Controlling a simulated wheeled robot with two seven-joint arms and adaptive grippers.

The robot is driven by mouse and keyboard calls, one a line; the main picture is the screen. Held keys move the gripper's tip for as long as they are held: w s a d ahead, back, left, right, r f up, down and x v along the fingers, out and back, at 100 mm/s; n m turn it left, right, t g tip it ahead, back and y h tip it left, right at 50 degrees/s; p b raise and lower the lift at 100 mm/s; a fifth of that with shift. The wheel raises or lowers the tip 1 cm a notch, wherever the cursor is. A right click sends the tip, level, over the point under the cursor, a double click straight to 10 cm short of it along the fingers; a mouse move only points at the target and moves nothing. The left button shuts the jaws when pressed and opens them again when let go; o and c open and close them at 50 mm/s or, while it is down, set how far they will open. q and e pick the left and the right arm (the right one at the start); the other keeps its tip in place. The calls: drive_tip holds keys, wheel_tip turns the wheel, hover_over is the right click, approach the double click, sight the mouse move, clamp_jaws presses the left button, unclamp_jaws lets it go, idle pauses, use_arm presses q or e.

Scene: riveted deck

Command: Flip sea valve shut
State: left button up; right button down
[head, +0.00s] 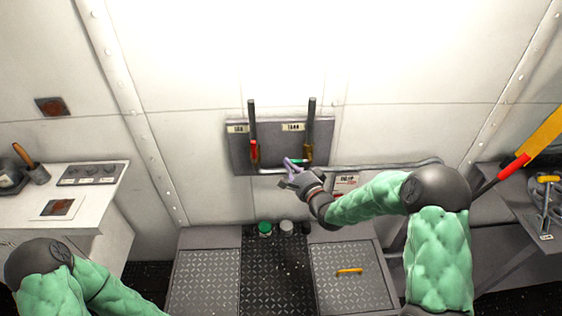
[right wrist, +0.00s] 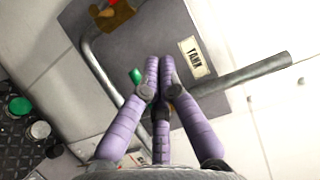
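The sea valve (head: 254,151) has a red handle and sits on the left pipe of a grey wall panel, under a label that seems to read SEA. Its handle looks upright, in line with the pipe. The brass and red part at the top of the right wrist view (right wrist: 115,14) looks like this valve. The tank valve (head: 308,154) is on the right pipe; a green tip (right wrist: 135,75) shows beside my fingers. My left gripper is out of view.
The grey panel (head: 280,127) is on the white wall, with a pipe (head: 385,167) running right. Below are green and white caps (head: 265,228) and floor plates with a yellow handle (head: 349,270). A white cabinet (head: 100,190) is at left, a tool bench at right.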

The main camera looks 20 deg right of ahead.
sight(254, 153)
drive_tip(key=w+a+b, duration=0.2)
drive_tip(key=w+a, duration=0.3)
drive_tip(key=w, duration=0.3)
drive_tip(key=shift+w+a, duration=0.2)
drive_tip(key=shift+w, duration=0.2)
